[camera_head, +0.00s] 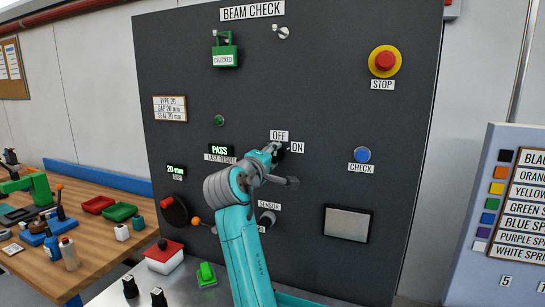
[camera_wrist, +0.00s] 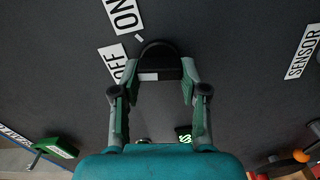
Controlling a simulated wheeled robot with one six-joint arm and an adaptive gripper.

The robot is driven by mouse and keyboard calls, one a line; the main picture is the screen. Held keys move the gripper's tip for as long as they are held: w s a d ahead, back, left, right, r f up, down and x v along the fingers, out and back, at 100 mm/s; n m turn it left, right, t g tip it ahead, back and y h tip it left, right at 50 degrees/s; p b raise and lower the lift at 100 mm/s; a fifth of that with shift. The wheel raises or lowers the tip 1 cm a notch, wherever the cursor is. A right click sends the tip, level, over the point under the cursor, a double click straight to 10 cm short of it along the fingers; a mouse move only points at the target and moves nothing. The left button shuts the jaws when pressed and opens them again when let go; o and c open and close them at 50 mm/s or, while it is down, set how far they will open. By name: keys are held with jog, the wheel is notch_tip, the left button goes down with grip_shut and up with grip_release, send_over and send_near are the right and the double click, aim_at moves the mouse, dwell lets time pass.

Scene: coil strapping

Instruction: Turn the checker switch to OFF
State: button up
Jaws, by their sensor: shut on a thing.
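The checker switch is a black knob (camera_wrist: 160,55) on the dark BEAM CHECK panel (camera_head: 330,95). In the wrist view, the OFF label (camera_wrist: 113,64) and the ON label (camera_wrist: 125,15) are at its left and upper left. In the head view, the OFF label (camera_head: 279,135) is just above the switch and the ON label (camera_head: 297,148) is to its right. My gripper (camera_wrist: 160,72) is shut on the knob, one finger on each side; it also shows in the head view (camera_head: 275,149), where it mostly hides the knob. I cannot tell which label the knob points to.
A blue CHECK button (camera_head: 362,155) is right of the switch, and a red STOP button (camera_head: 385,61) is above it. A SENSOR knob (camera_head: 267,219) sits below my gripper. The PASS display (camera_head: 220,150) is to the left. A wooden bench (camera_head: 95,255) stands at far left.

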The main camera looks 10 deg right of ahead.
jog(key=shift+n, duration=1.1)
jog(key=shift+f, duration=0.1)
jog(key=o, duration=1.1)
jog(key=shift+o, duration=0.2)
jog(key=v, duration=1.2)
jog(key=shift+a, duration=0.1)
